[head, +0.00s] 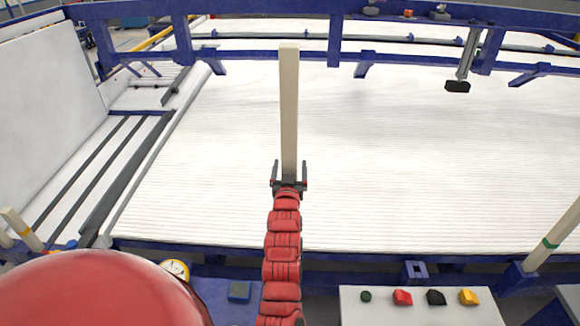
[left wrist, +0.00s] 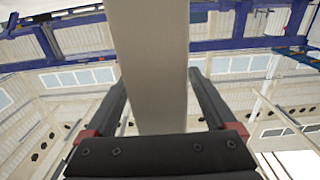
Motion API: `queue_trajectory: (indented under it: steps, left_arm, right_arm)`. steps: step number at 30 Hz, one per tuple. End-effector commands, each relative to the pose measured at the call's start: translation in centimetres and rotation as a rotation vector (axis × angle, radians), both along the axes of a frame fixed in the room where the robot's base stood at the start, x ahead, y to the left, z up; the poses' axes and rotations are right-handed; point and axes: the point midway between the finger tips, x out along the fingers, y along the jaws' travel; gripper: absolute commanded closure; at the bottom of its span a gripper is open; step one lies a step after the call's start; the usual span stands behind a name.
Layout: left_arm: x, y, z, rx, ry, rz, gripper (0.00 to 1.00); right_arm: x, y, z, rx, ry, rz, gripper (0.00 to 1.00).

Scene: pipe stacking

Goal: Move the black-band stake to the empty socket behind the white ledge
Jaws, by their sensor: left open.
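A tall cream stake (head: 289,100) stands upright in the middle of the head view, and its lower part is hidden behind my arm and gripper. No black band shows on its visible length. My left gripper (head: 289,183) is open, with its fingers on either side of the stake. In the left wrist view the stake (left wrist: 155,80) runs between the fingers, with a gap on each side. A blue socket (head: 416,271) with a dark, empty opening stands behind the white ledge (head: 415,314). My right gripper is out of view.
A green-banded stake (head: 553,238) stands at the right and an orange-banded one (head: 21,228) at the left. Green, red, black and yellow pieces lie on the ledge. A round gauge (head: 175,270) and blue block (head: 239,292) sit lower left. A wide white ribbed bed (head: 420,150) lies behind.

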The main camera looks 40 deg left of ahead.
Motion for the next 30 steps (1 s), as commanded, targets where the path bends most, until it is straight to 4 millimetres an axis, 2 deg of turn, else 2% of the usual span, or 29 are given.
queue_trajectory:
  steps: [6, 7, 21, 30]
  left_arm:
    - [0.01, 0.01, -0.03, 0.000, 0.000, 0.000, 0.10]
    - [0.01, 0.01, -0.03, 0.000, 0.000, 0.000, 0.14]
    - [0.00, -0.01, -0.04, 0.000, 0.000, 0.000, 0.98]
    - [0.00, -0.01, -0.05, 0.000, 0.000, 0.000, 1.00]
  right_arm:
    - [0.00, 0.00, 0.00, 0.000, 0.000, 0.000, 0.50]
    - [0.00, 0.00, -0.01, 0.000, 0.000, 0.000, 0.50]
    - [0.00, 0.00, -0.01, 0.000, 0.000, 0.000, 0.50]
    - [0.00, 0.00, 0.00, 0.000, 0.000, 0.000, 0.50]
